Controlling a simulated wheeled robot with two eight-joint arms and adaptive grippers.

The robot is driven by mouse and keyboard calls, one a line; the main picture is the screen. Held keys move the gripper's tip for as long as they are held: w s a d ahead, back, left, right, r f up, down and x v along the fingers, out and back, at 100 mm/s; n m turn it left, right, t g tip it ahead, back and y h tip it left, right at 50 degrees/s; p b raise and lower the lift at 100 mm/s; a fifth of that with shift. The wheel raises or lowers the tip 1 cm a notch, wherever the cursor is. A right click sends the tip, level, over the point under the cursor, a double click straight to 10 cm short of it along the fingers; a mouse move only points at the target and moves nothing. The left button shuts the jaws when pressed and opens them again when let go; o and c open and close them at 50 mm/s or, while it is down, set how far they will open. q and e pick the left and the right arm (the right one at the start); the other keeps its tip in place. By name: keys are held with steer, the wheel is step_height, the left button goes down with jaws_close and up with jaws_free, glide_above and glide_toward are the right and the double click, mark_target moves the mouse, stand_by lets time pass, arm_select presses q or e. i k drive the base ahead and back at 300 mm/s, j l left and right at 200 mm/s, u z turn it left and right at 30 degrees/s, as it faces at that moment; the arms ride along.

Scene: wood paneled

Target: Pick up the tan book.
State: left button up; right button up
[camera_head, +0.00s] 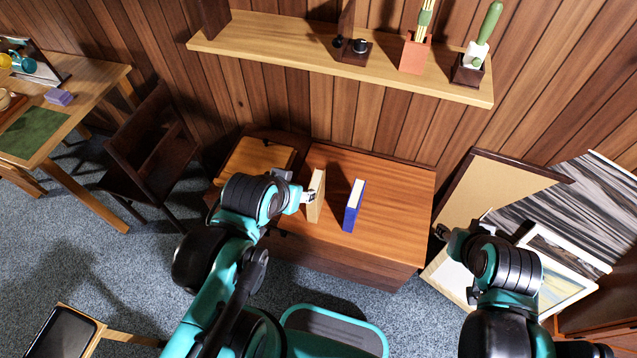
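The tan book (317,201) stands upright on the orange-brown wooden cabinet (390,199), with its pale page edge facing up. My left gripper (309,196) is at the book's left side, at about its mid-height. Its fingertips overlap the book in this view, and I cannot tell whether they close on it. My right gripper (441,232) is off to the right of the cabinet, away from the book, and its fingers are too small to read.
A blue book (352,207) stands upright just right of the tan book. A wall shelf (280,52) with holders hangs above. Framed pictures (556,262) lean at the right. A dark chair (150,165) and a desk (85,78) stand at the left. The cabinet's right part is clear.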

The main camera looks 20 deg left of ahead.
mark_target(317, 180)
steer(key=l+u, duration=0.4)
steer(key=i+l+u, duration=0.1)
steer(key=u, duration=0.3)
steer(key=l+u, duration=0.4)
steer(key=k, duration=0.05)
